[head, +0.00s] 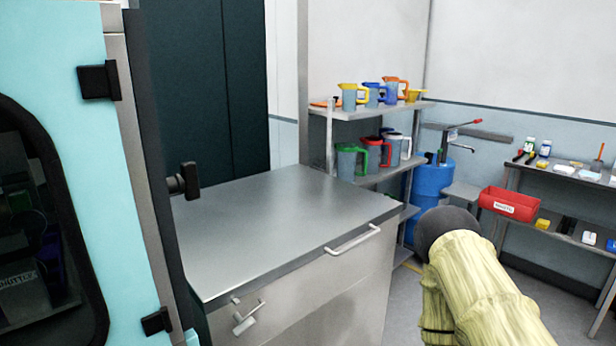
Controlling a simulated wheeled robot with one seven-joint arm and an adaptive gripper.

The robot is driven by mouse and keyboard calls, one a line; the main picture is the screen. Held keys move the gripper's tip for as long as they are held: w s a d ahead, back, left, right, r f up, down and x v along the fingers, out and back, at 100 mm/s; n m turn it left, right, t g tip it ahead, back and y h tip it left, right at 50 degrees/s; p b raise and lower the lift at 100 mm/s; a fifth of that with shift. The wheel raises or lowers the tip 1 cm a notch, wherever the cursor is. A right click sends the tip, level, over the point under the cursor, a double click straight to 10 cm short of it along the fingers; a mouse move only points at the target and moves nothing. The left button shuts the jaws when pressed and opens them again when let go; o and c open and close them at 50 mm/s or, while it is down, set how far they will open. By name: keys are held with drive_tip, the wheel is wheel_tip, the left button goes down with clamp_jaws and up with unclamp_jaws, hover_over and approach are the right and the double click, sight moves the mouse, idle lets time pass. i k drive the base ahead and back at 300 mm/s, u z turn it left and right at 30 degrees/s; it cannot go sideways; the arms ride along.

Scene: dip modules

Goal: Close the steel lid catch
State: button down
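A steel chest with a flat lid (285,215) stands in the middle of the head view. The lid lies down flat on the chest, with a pale bar handle (353,240) at its front edge. A small steel catch (244,320) is on the chest's front face, below the lid's edge at the left. Its small lever sticks out from the face. I cannot tell whether it is engaged. My arm, in a pale yellow sleeve with a dark rounded end, shows at the lower right, apart from the chest. My gripper is not in view.
A turquoise machine door (85,150) with a dark window and black hinges stands close at the left. Shelves with coloured jugs (375,155), a blue drum (430,190), and a bench with a red bin (508,203) stand behind. Grey floor shows between chest and bench.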

sight(245, 325)
drive_tip(key=k, duration=0.9)
drive_tip(key=u, duration=0.45)
drive_tip(key=i, duration=0.45)
drive_tip(key=z, duration=0.3)
